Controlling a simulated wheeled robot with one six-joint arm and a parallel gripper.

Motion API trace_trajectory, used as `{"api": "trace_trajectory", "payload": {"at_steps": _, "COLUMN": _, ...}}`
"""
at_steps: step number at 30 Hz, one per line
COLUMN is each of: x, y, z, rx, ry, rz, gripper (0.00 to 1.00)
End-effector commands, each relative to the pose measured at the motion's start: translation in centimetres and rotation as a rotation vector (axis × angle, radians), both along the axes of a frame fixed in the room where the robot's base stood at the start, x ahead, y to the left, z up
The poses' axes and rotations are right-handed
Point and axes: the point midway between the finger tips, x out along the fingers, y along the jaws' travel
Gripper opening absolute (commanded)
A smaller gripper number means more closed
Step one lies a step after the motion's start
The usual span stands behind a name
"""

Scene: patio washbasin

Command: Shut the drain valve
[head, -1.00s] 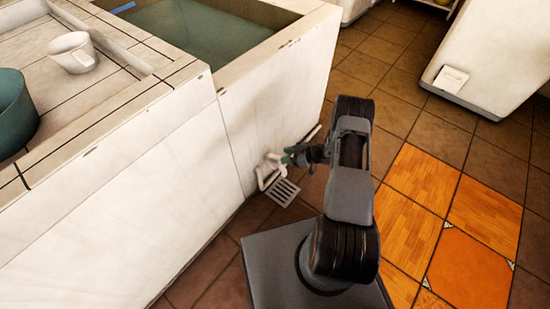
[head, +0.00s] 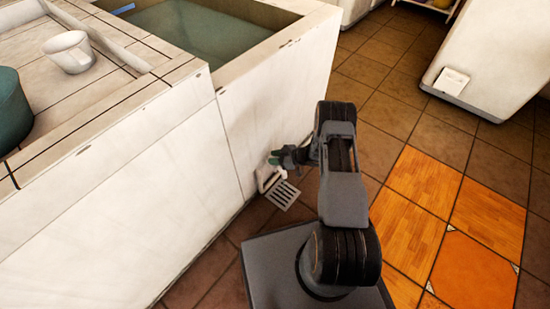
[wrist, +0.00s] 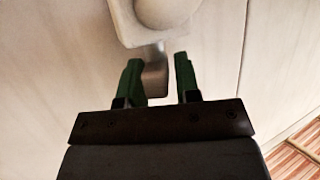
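The drain valve is a pale fitting (head: 267,177) low on the white basin wall, partly hidden by my gripper in the head view. In the wrist view the valve's rounded body (wrist: 165,12) is at the top, and its short lever (wrist: 154,78) hangs down from it. My gripper (wrist: 159,72) has two green fingers, one on each side of the lever. The fingers are apart, with a narrow gap to the lever on the right and little or none on the left; contact is unclear. In the head view my gripper (head: 274,160) is at the valve.
A floor grate (head: 283,195) lies just below the valve. The basin (head: 215,35) holds greenish water. A white cup (head: 70,52) and a teal container (head: 12,112) stand on the counter at left. Tiled floor is open to the right.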

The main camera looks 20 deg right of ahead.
Motion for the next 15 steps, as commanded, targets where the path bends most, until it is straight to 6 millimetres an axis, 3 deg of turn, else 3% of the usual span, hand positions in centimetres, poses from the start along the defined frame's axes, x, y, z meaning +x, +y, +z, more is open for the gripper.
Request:
{"api": "trace_trajectory", "payload": {"at_steps": 9, "x": -0.02, "y": -0.01, "z": 0.01, "rx": 0.000, "ry": 0.000, "rz": 0.000, "gripper": 0.00}}
{"api": "trace_trajectory", "payload": {"at_steps": 15, "x": -0.07, "y": 0.06, "z": 0.11, "rx": 0.002, "ry": 0.002, "rz": -0.027, "gripper": 0.00}}
